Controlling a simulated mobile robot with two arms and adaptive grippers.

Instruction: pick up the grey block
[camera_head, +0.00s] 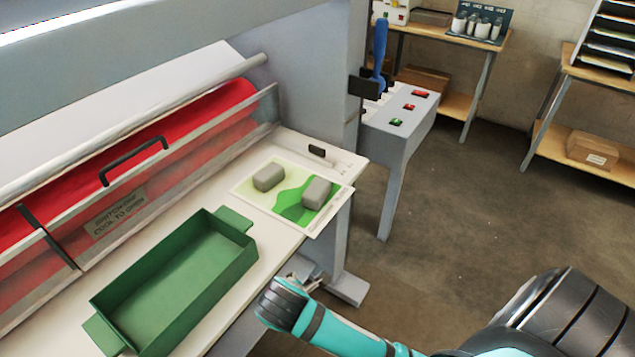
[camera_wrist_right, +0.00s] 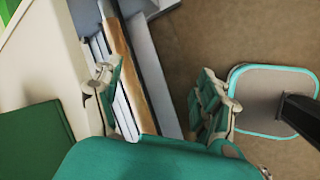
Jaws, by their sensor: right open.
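Two grey blocks lie on a green and white printed sheet (camera_head: 250,190) on the laminator's table. One grey block (camera_head: 268,177) is at the left of the sheet, the other grey block (camera_head: 317,193) at the right. My right gripper (camera_head: 300,277) is beside the table's front edge, nearer to me than the sheet and apart from both blocks. In the right wrist view my right gripper (camera_wrist_right: 160,95) has its fingers spread, with nothing between them. No grey block shows in the right wrist view. My left gripper is not in view.
A green tray (camera_head: 250,262) stands on the table left of the sheet. The laminator's red roller (camera_head: 215,112) and clear guard are behind. A dark clip-like item (camera_head: 317,151) lies beyond the sheet. A grey control console (camera_head: 400,125) stands at the right. Open floor (camera_head: 450,210) lies right of the table.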

